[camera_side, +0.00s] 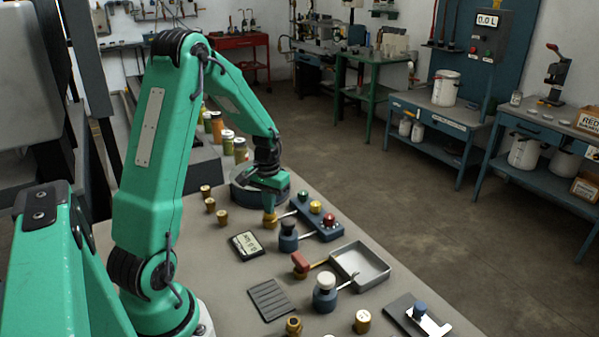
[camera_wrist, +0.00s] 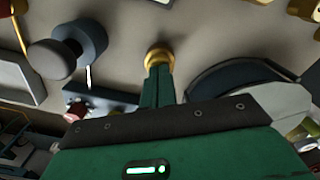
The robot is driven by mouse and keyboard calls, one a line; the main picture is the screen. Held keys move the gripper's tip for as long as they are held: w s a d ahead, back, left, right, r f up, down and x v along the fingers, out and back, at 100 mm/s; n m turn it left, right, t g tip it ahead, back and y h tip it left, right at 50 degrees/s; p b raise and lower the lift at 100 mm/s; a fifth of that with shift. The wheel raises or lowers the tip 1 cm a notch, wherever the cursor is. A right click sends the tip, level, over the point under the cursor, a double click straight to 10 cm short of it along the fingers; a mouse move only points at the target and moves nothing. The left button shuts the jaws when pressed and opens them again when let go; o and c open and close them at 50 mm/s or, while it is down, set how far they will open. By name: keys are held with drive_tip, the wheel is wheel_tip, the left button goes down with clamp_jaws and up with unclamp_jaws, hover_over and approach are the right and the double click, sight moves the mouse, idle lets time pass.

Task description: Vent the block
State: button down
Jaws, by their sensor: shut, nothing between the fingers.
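A blue block (camera_side: 321,228) bears a green knob (camera_side: 303,196), a yellow knob (camera_side: 315,207) and a red knob (camera_side: 329,220). Beside it a valve with a black knob (camera_side: 288,226) has a metal rod towards the block. The same black knob (camera_wrist: 50,59) is left in the wrist view, and the block's red knob (camera_wrist: 75,109) shows low left, partly hidden. My gripper (camera_side: 269,208) is shut and points down at a brass fitting (camera_side: 270,222), left of the block. In the wrist view its fingers (camera_wrist: 158,72) meet in front of that fitting (camera_wrist: 157,56); whether they touch it I cannot tell.
A dark round dish (camera_side: 240,192) stands behind my gripper. Several brass fittings (camera_side: 222,216) stand to the left. A small display (camera_side: 246,245), a red-handled valve (camera_side: 300,264), a metal tray (camera_side: 362,266) and a white-knobbed valve (camera_side: 325,292) lie nearer the camera.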

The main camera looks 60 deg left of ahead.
drive_tip(key=shift+r, duration=0.15)
idle(0.3)
drive_tip(key=shift+r, duration=2.1)
drive_tip(key=shift+d+r, duration=0.45)
drive_tip(key=shift+r, duration=0.05)
drive_tip(key=s+d+r+m+t, duration=0.2)
drive_tip(key=d+r+m, duration=0.1)
drive_tip(key=d+r, duration=0.75)
drive_tip(key=s+d+r+m+t, duration=0.3)
drive_tip(key=s+d+r, duration=0.1)
drive_tip(key=s+d, duration=0.5)
drive_tip(key=d, duration=0.2)
drive_tip(key=shift+s+d+r+t, duration=0.2)
drive_tip(key=shift+s+d+t, duration=0.1)
